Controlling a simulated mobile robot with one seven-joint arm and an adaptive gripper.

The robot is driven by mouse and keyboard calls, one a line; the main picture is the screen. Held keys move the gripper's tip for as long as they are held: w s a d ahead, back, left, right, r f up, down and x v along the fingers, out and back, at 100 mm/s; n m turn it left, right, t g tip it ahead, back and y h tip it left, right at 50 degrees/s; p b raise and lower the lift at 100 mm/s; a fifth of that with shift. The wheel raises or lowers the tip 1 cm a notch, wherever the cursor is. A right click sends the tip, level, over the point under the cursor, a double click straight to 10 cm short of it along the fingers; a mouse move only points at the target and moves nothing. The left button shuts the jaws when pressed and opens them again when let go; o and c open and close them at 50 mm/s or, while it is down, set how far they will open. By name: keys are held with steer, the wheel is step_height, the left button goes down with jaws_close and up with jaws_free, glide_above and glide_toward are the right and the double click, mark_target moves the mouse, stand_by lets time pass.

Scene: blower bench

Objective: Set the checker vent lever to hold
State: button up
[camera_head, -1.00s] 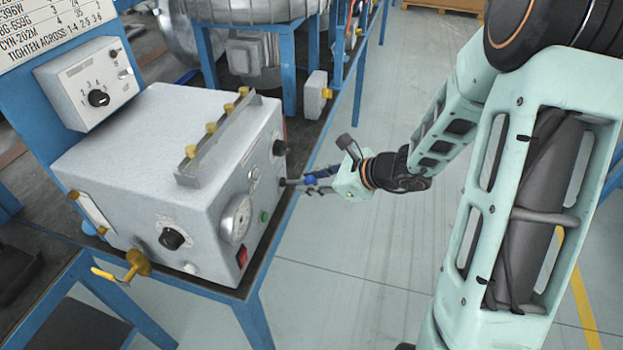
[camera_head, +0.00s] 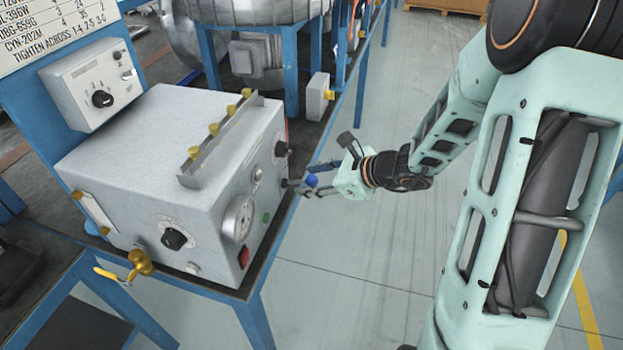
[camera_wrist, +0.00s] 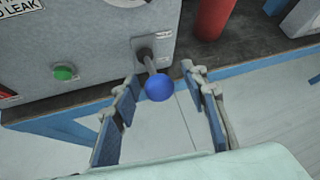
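The checker is a light grey box (camera_head: 165,150) on the bench. Its vent lever is a short stem with a blue ball knob (camera_head: 311,180), sticking out from the box's right-hand face. My gripper (camera_head: 318,180) is open, one finger on each side of the knob, with gaps visible on both sides in the wrist view (camera_wrist: 160,80). The lever's position markings cannot be read.
A green button (camera_wrist: 65,72) is left of the lever, and a red cylinder (camera_wrist: 214,18) stands to its right. The bench edge (camera_wrist: 75,118) runs below the lever. A yellow-handled valve (camera_head: 138,265) is at the box's front left. The floor (camera_head: 335,270) right of the bench is clear.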

steer(key=shift+s+d, duration=0.1)
steer(key=v, duration=1.1)
steer(key=shift+s+d+r, duration=0.15)
steer(key=shift+s+r, duration=0.1)
steer(key=shift+r, duration=0.05)
